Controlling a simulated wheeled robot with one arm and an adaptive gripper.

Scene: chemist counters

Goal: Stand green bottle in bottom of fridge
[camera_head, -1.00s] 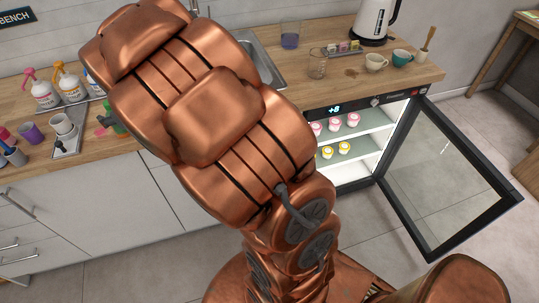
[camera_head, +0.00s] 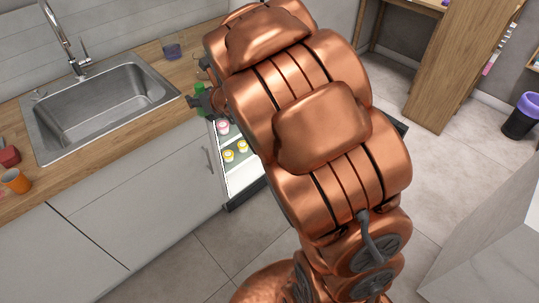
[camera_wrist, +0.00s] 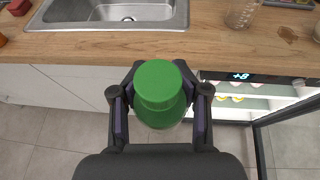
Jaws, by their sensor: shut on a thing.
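My gripper (camera_wrist: 158,105) is shut on the green bottle (camera_wrist: 158,85), which shows from above in the wrist view, cap toward the camera, out in front of the counter edge. In the head view the green bottle (camera_head: 200,97) and gripper (camera_head: 207,101) are partly hidden behind my arm. The fridge (camera_head: 243,172) is built in under the counter, its lit inside partly hidden by my arm. In the wrist view the fridge (camera_wrist: 240,105) is to the right of the gripper, with its door (camera_wrist: 285,145) open.
Small pink- and yellow-topped pots (camera_head: 229,155) sit on the fridge shelves. A sink (camera_head: 105,100) is set in the wooden counter (camera_head: 40,195). The open door stands out over the floor at right.

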